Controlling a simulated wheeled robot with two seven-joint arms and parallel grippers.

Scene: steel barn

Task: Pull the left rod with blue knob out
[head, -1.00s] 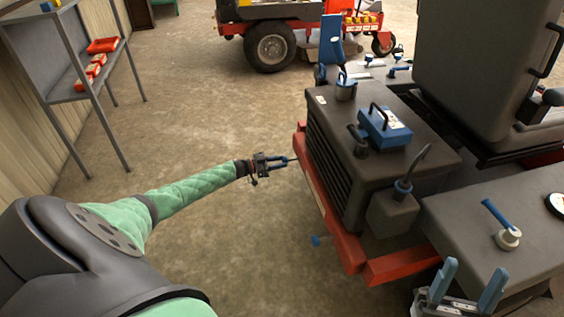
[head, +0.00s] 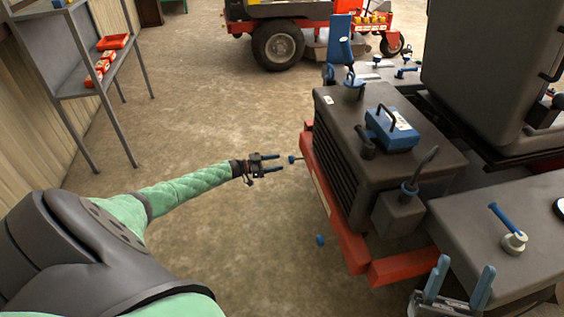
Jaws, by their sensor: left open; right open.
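A rod with a blue knob (head: 292,159) sticks out from the far part of the red bumper (head: 341,221) of the dark machine, with a short stretch of rod showing. A second blue knob (head: 320,240) is at the bumper's near part. My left gripper (head: 280,163) is open and empty, its blue fingers pointing at the far knob, with a small gap between fingertips and knob. My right gripper (head: 461,281) is open at the bottom right, beside the machine's grey side; its lower part is cut off by the frame.
A blue box with a handle (head: 391,129) sits on the machine's hood. A grey shelf (head: 88,85) with red items stands at the left wall. A red machine with big wheels (head: 277,46) is behind.

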